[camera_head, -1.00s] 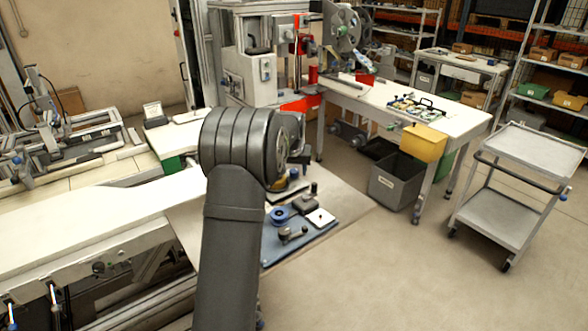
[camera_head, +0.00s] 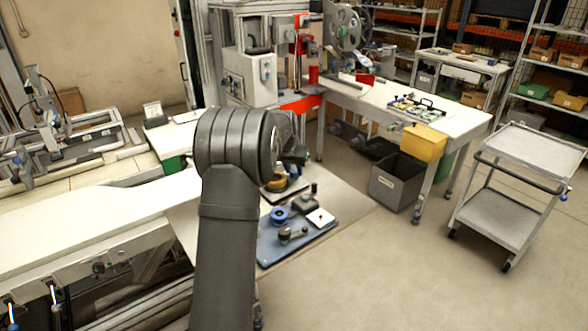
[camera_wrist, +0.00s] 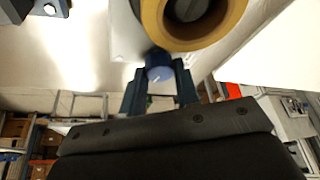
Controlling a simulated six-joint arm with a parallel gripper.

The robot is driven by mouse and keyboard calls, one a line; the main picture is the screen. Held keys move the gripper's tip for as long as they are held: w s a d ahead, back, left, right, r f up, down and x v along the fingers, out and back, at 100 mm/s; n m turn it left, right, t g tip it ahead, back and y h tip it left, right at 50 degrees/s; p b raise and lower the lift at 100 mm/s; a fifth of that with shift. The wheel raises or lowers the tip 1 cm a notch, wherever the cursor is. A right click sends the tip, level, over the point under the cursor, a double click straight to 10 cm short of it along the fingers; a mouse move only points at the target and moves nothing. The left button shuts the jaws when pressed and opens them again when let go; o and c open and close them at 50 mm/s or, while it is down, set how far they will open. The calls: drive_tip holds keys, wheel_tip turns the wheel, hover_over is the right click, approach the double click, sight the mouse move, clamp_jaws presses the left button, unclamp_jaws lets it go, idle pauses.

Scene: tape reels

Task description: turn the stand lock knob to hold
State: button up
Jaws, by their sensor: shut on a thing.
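The stand lock knob (camera_wrist: 160,73) is a round blue knob with a small pale mark on its face, in the upper middle of the wrist view. My gripper (camera_wrist: 159,88) has its two dark fingers on either side of the knob and is shut on it. A yellow tape reel (camera_wrist: 158,28) with a dark core is just beyond the knob, beside a pale stand plate (camera_wrist: 122,38). In the head view, my dark arm hides the knob and most of the gripper; a yellow ring (camera_head: 276,184) shows just right of the arm.
A blue tray (camera_head: 285,250) with a blue spool (camera_head: 280,216) and small dark parts lies right of my arm. A white workbench (camera_head: 455,122) with a yellow bin (camera_head: 424,143) stands farther back. A grey cart (camera_head: 500,205) is at the right, with open floor before it.

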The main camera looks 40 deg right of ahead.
drive_tip(key=m, duration=0.1)
drive_tip(key=m+g, duration=0.1)
drive_tip(key=m, duration=0.1)
drive_tip(key=shift+w+a+m, duration=0.1)
drive_tip(key=shift+w+m, duration=0.05)
drive_tip(key=shift+m, duration=0.15)
drive_tip(key=m+g, duration=0.1)
drive_tip(key=m, duration=0.2)
drive_tip(key=shift+w+m+g+h, duration=0.1)
drive_tip(key=shift+m+g+h, duration=0.2)
drive_tip(key=shift+g, duration=0.1)
drive_tip(key=m, duration=0.2)
drive_tip(key=m+g, duration=0.1)
drive_tip(key=m, duration=0.1)
drive_tip(key=shift+w+f+g, duration=0.1)
drive_tip(key=shift+g, duration=0.2)
drive_tip(key=shift+m+g+y, duration=0.5)
drive_tip(key=shift+m+y, duration=0.2)
drive_tip(key=shift+m, duration=1.2)
drive_tip(key=o, duration=1)
drive_tip(key=v, duration=1.2)
drive_tip(key=shift+w, duration=0.15)
